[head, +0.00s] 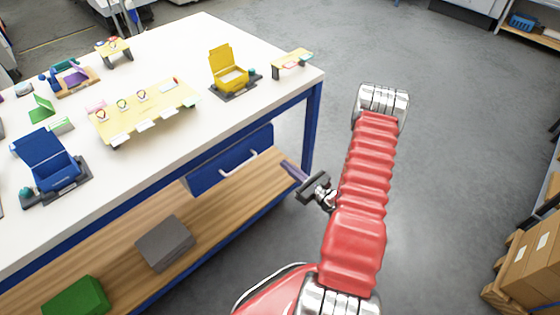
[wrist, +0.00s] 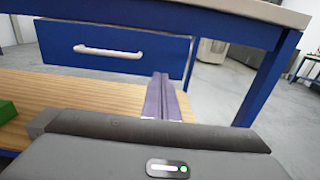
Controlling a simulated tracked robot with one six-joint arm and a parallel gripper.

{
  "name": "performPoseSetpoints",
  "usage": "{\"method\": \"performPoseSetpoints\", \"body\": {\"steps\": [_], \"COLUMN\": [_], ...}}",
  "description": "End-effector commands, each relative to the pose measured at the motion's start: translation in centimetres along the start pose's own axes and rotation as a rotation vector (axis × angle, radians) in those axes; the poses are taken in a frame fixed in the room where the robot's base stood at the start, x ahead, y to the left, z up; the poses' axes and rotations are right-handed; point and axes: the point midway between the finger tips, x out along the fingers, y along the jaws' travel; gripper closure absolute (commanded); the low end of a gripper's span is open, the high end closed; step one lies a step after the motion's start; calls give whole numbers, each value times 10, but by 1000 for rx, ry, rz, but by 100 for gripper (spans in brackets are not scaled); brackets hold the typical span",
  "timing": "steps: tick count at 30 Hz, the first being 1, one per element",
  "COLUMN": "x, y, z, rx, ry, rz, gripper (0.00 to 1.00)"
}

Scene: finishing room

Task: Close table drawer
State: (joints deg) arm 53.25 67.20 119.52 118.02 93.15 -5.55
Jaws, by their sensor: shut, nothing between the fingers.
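The blue table drawer (head: 215,168) hangs under the white table top (head: 165,125), with a pale curved handle (head: 238,163) on its front. In the wrist view the drawer front (wrist: 150,50) faces me, with its handle (wrist: 108,51) left of centre. How far the drawer stands out is hard to tell. My gripper (head: 290,169) is right of the drawer and a little below it, close to the table's near right leg. In the wrist view the purple-grey fingers (wrist: 160,95) are together, empty, below and right of the handle. I cannot tell whether they touch the drawer.
A wooden lower shelf (head: 118,258) holds a grey box (head: 165,243) and a green box (head: 75,297). A blue table leg (head: 312,128) stands right of the drawer. Boxes, stands and holders sit on the table. Cardboard boxes (head: 530,250) stand at far right; the floor between is clear.

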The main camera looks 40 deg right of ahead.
Motion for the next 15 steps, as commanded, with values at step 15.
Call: {"method": "performPoseSetpoints", "body": {"steps": [15], "x": [-25], "y": [0], "z": [0], "rx": [0], "ry": [0], "rz": [0], "gripper": [100]}}
